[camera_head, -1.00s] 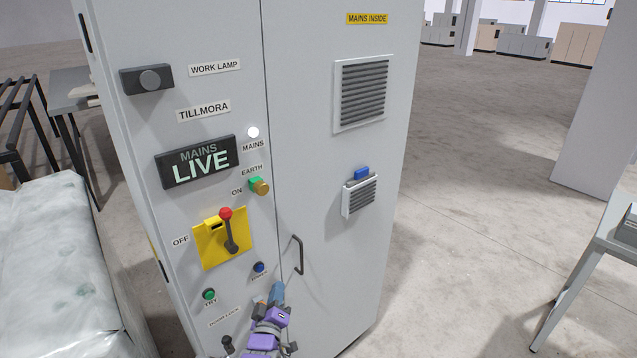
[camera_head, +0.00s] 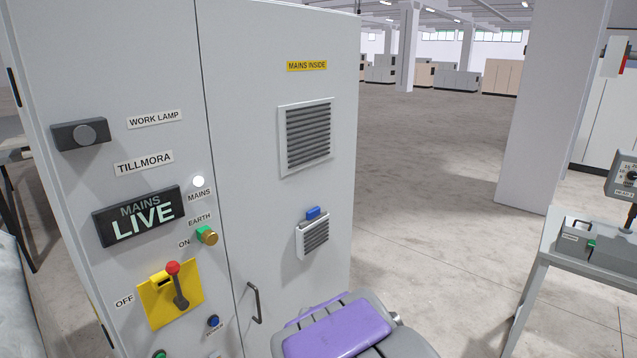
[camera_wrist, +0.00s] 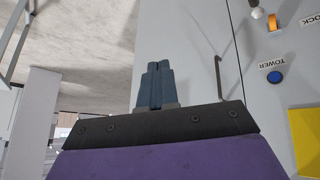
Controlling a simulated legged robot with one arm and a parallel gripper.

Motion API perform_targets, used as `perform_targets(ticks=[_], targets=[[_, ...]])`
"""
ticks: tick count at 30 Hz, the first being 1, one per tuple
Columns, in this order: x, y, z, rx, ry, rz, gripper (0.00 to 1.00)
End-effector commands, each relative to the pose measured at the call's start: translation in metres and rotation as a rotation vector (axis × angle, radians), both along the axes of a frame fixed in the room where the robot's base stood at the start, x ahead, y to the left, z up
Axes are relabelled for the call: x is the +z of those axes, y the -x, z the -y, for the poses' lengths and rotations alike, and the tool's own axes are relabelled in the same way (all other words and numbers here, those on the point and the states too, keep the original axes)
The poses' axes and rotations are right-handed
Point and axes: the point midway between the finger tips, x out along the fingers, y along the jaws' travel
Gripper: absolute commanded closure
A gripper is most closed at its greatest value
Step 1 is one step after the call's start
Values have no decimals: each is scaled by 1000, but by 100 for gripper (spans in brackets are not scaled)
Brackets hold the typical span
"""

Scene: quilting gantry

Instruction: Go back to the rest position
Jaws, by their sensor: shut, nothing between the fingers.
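My gripper (camera_wrist: 155,85) shows in the wrist view with its two blue-grey fingers together and nothing between them. It is in front of the grey cabinet, apart from the door handle (camera_wrist: 218,78). In the head view the fingers are out of sight; only a purple part of my arm shows at the bottom. The cabinet (camera_head: 275,215) stands upright and its door looks shut. The red-tipped switch lever (camera_head: 178,285) on the yellow plate points up, and the "MAINS LIVE" sign (camera_head: 139,216) is lit.
The door handle also shows in the head view (camera_head: 255,303). A blue-topped vent box (camera_head: 313,236) sticks out from the door. At the right stands a table (camera_head: 560,255) with a machine on it. Open floor (camera_head: 430,220) lies between cabinet and table.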

Motion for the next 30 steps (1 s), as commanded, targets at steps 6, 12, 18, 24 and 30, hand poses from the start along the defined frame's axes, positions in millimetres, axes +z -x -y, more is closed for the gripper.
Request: perform_targets(ticks=[6,12,18,24,30], targets=[[24,88,45,-73,-73,-234,100],[43,182,79,-137,-97,-448,100],[57,275,110,-207,-76,-636,100],[65,329,127,-255,-44,-740,100],[67,338,131,-267,-35,-756,100]])
